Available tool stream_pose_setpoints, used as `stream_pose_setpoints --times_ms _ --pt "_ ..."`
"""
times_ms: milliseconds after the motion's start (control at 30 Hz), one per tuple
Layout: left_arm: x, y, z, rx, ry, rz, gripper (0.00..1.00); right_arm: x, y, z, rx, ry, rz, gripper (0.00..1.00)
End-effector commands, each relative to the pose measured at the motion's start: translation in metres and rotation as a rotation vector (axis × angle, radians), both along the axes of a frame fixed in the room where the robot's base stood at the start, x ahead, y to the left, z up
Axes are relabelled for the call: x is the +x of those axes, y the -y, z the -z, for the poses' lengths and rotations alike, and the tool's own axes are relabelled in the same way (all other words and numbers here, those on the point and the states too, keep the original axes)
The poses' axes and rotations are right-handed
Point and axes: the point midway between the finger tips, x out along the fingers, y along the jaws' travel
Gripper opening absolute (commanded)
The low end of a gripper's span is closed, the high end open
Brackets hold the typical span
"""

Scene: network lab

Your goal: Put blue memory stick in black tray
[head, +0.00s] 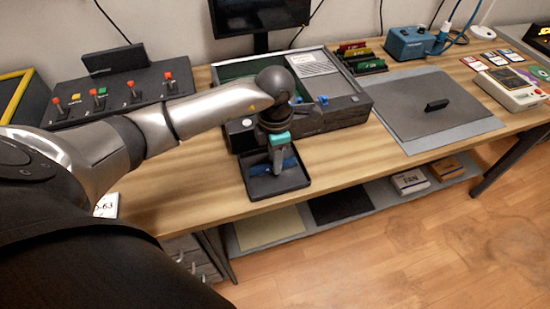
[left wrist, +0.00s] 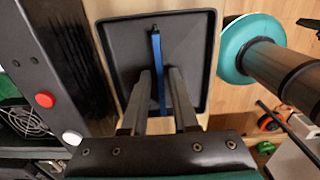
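The black tray (head: 262,191) sits at the table's front edge. It fills the upper middle of the left wrist view (left wrist: 118,62). The blue memory stick (left wrist: 157,50) is a long narrow bar within the tray's outline, and it appears to lie on the tray floor. In the head view it shows as a blue strip (head: 289,163) beside my fingers. My left gripper (head: 277,172) points down into the tray. In the left wrist view its fingertips (left wrist: 160,72) stand on either side of the stick, with a gap showing between them. My right gripper is not seen.
A dark open case (head: 318,121) with a button and blue parts stands right behind the tray. A switch panel (head: 125,92) is to the left. A grey mat (head: 405,122) with a black handle lies to the right. Bare wood (head: 215,165) lies left of the tray.

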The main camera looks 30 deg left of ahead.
Motion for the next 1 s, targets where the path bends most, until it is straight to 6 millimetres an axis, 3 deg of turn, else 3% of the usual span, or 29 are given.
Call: stream_pose_setpoints --times_ms 100,433,800,1000 --pt "0.000 0.000 0.000 0.000 0.000 0.000 0.40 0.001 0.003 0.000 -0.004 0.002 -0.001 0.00" --pt "0.000 0.000 -0.005 0.000 0.000 0.000 0.40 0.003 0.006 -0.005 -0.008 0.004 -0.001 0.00" --pt "0.001 -0.001 -0.080 0.001 0.005 0.001 0.40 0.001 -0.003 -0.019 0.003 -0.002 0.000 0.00" --pt "0.001 0.000 -0.112 0.000 0.003 0.000 0.40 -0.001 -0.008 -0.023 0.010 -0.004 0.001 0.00"
